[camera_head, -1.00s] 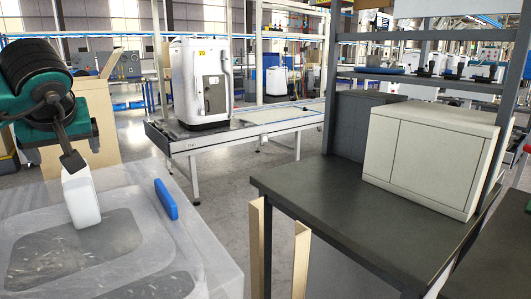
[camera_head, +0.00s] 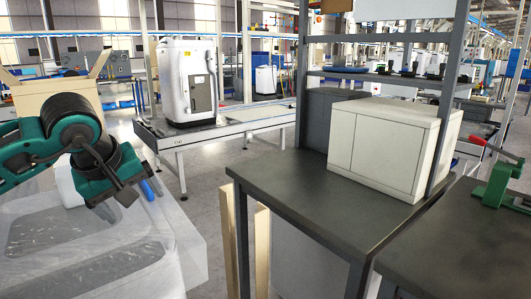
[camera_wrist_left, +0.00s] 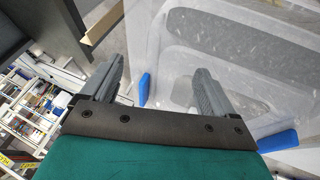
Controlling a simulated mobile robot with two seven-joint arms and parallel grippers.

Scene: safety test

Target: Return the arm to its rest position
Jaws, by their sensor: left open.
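My left arm, green and black, comes in from the left in the head view. Its gripper (camera_head: 122,196) is above the pale translucent container (camera_head: 185,235), pointing down to the right. A white object (camera_head: 68,185) is on the container, partly hidden behind my arm. A blue handle (camera_head: 147,190) is at the container's edge, close to the gripper; blue parts also show in the left wrist view (camera_wrist_left: 144,88). My right gripper is not in view.
A dark table (camera_head: 300,195) with a beige cabinet (camera_head: 385,150) stands to the right. A green device with a red lever (camera_head: 500,185) is at the far right. A white machine (camera_head: 187,85) stands on a conveyor (camera_head: 235,122) behind. Grey floor lies between container and table.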

